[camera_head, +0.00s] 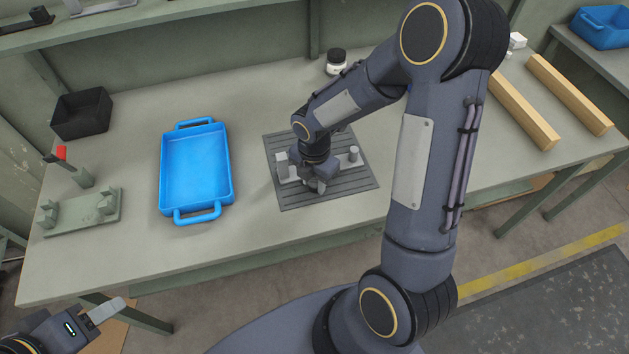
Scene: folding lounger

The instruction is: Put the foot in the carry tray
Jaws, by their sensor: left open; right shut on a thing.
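The carry tray (226,165) is a blue, empty tray with a handle at each end, on the workbench left of the middle. My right gripper (315,182) is low over the dark grey slatted mat (330,194), to the right of the tray. It is shut on a light grey part that I take to be the foot (353,155). The gripper hides most of this part, and its ends show on both sides. I cannot tell whether it touches the mat. My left gripper (98,318) is open at the lower left corner, off the bench's front edge, partly cut off.
A green-grey fixture (80,212) with a red-tipped lever stands left of the tray. A black bin (82,115) is at the back left and a dark-lidded jar (336,62) at the back. Wooden beams (525,112) lie at the right. Bench between tray and mat is clear.

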